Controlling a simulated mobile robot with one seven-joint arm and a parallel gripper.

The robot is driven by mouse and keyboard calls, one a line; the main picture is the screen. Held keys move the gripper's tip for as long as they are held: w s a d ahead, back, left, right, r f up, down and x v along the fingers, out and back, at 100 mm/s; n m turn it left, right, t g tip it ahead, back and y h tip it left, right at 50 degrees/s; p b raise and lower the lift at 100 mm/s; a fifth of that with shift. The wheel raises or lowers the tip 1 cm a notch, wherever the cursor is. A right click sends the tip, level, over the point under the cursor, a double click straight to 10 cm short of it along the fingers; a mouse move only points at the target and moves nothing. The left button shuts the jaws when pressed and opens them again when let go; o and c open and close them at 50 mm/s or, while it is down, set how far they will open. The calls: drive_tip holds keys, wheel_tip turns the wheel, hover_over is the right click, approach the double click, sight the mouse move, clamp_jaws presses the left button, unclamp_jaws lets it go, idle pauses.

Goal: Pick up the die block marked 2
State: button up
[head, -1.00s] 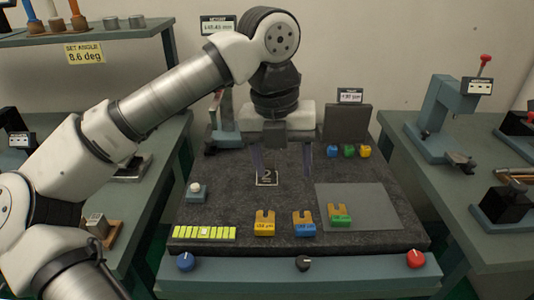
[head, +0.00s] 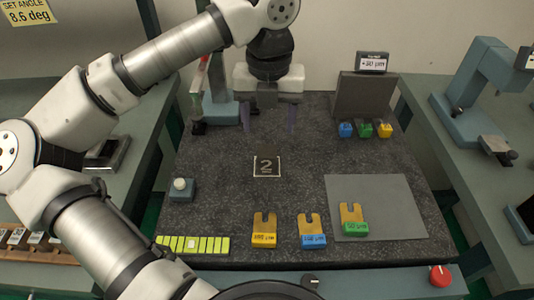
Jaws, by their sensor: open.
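A dark square marked with a white 2 (head: 267,166) shows near the middle of the dark mat, with a pale outline. I cannot tell whether it is a block or a flat printed mark. My gripper (head: 269,120) is open and empty, its two fingers pointing down behind the square and apart from it.
A yellow fork gauge (head: 264,231), a blue one (head: 312,231) and a green-and-yellow one (head: 353,220) stand near the front. A button box (head: 181,189) is at left, a grey plate (head: 377,195) at right, small coloured blocks (head: 364,130) behind. The mat around the 2 is clear.

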sight(267, 151)
wheel_tip(267, 151, down, 3)
drive_tip(key=shift+f, duration=0.15)
drive_tip(key=shift+s+a+f+p, duration=0.15)
drive_tip(key=shift+f+p, duration=0.75)
drive_tip(key=shift+f, duration=1.8)
drive_tip(key=shift+c, duration=0.3)
drive_tip(key=shift+r, duration=0.1)
clamp_jaws()
